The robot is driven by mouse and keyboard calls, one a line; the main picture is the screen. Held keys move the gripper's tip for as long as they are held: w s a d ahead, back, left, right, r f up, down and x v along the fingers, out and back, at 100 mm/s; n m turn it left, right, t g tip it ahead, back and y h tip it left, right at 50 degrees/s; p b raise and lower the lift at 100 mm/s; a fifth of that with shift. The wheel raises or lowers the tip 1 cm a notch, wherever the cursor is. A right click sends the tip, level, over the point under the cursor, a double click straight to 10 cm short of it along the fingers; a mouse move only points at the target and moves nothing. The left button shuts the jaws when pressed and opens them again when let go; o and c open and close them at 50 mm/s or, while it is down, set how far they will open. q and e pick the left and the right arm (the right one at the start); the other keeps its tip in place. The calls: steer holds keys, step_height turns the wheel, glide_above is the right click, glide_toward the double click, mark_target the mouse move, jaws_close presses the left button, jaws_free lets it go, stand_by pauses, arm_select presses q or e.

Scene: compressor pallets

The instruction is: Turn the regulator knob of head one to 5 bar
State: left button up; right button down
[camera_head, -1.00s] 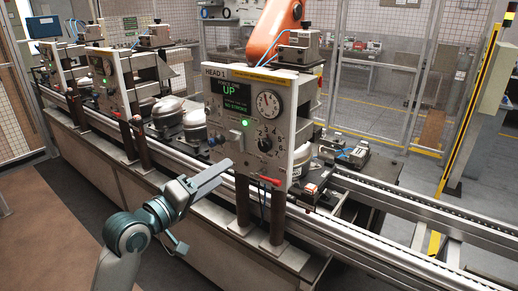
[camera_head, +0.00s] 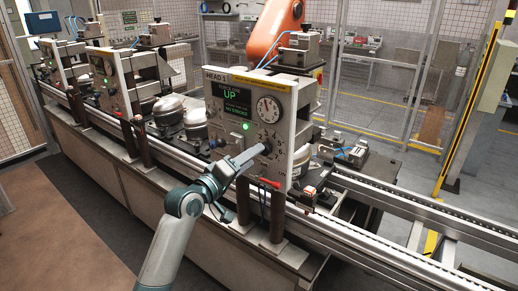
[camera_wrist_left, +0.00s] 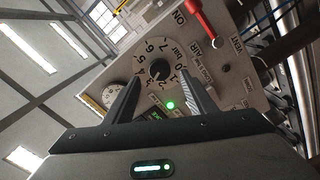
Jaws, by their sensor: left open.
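The head 1 panel (camera_head: 228,145) is a grey plate with a screen reading UP, a lit green button and a round gauge (camera_head: 268,108). The black regulator knob (camera_wrist_left: 159,69) sits inside a printed bar scale on this panel. Its exact setting is too small to read. In the head view my left gripper (camera_head: 262,149) reaches up to the knob and hides most of it. In the left wrist view the open left fingers (camera_wrist_left: 160,84) stand on either side of the knob's line, with the knob between and beyond the tips. I cannot tell whether they touch it. My right gripper is out of view.
A red lever (camera_wrist_left: 200,22) projects from the panel near the knob; in the head view it is below the gripper. A conveyor rail (camera_head: 380,235) runs past the panel, with pallets and compressors on it. An orange robot arm (camera_head: 276,30) stands behind.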

arm_select(q)
steer(key=shift+p+x, duration=0.45)
steer(key=shift+x, duration=1.7)
steer(key=shift+c, duration=0.4)
steer(key=c, duration=1)
